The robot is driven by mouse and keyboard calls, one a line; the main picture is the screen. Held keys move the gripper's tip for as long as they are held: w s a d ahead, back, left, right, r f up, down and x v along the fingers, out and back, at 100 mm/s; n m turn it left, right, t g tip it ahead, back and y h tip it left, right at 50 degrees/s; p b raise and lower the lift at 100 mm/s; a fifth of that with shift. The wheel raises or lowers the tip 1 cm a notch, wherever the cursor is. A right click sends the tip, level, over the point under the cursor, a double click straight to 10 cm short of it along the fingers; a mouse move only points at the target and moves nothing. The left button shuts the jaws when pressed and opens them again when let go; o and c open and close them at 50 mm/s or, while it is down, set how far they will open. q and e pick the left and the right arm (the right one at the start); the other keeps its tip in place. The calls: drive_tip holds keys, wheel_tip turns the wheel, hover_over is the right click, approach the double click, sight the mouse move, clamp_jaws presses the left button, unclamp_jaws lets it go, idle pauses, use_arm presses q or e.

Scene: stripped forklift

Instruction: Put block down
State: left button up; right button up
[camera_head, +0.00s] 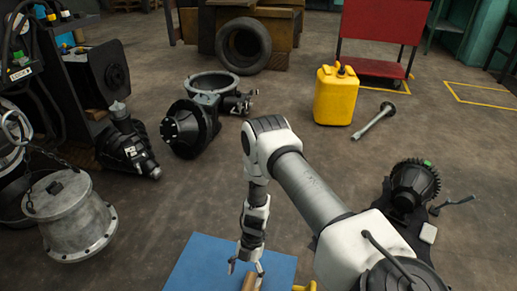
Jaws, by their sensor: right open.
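My right arm reaches in from the lower right, and its gripper (246,268) points down over a blue mat (204,262) at the bottom edge of the view. The gripper is open. A tan wooden block (250,282) shows just below and between its fingertips, cut off by the frame's bottom edge. I cannot tell whether the fingers touch the block or whether it rests on the mat. My left gripper is not in view.
A small yellow item (304,286) shows right of the block, partly cut off. Black machine parts (190,128), a yellow canister (336,97) and a metal shaft (373,121) stand or lie on the floor beyond.

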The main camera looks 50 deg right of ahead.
drive_tip(key=s+a+r+m+t+y, duration=0.1)
drive_tip(key=s+a+r+m, duration=0.15)
drive_tip(key=a+m, duration=0.45)
drive_tip(key=s+a+r+m+t, duration=0.1)
drive_tip(key=s+a+r+m, duration=0.15)
drive_tip(key=a+m, duration=0.4)
drive_tip(key=s+d+r+m+h, duration=0.2)
drive_tip(key=s+d+m+h, duration=0.3)
drive_tip(key=s+m, duration=0.3)
drive_tip(key=shift+s+d+r+h, duration=0.25)
drive_tip(key=shift+s+d+h, duration=0.1)
drive_tip(key=shift+s+h, duration=0.5)
